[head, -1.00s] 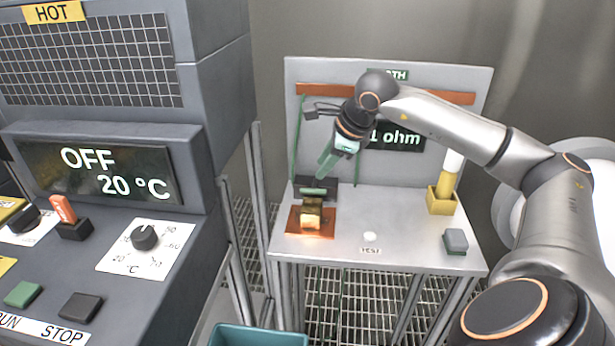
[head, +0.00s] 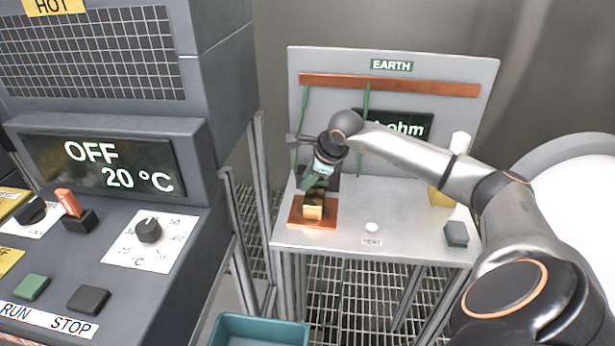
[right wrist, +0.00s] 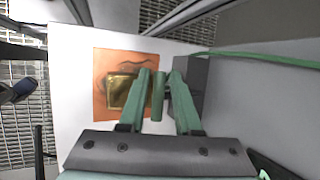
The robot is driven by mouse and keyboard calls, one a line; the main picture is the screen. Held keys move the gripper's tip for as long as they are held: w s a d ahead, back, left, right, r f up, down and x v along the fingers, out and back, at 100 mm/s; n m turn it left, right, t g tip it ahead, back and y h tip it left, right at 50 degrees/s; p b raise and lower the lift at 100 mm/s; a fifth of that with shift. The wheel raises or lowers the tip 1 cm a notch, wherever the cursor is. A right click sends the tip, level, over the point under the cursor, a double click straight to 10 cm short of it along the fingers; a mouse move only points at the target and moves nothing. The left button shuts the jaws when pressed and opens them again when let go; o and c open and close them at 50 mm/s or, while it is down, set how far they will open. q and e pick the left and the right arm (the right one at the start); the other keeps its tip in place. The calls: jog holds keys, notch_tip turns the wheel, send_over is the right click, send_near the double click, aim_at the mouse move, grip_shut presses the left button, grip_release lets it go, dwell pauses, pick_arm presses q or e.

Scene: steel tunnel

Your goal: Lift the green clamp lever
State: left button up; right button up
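The green clamp lever (right wrist: 158,96) is a short green bar in the right wrist view, beside the dark clamp block (right wrist: 193,84). My right gripper (right wrist: 160,76) has its two green fingers apart, one on each side of the lever. A narrow gap shows beside the lever, so the fingers do not look closed on it. In the head view my right gripper (head: 309,184) points down at the clamp and hides the lever. A brass block (head: 313,209) sits on a copper plate (head: 297,217) just in front. My left gripper is not in view.
The grey bench (head: 340,242) has a white button (head: 372,227), a grey block (head: 456,233) and a yellow holder (head: 440,197) at right. The EARTH panel (head: 440,90) stands behind. A control cabinet (head: 190,235) is at left, with a teal bin (head: 262,322) below.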

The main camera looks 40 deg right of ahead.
jog(key=shift+w+f, duration=0.1)
jog(key=shift+f, duration=0.1)
grip_shut()
dwell(1.4)
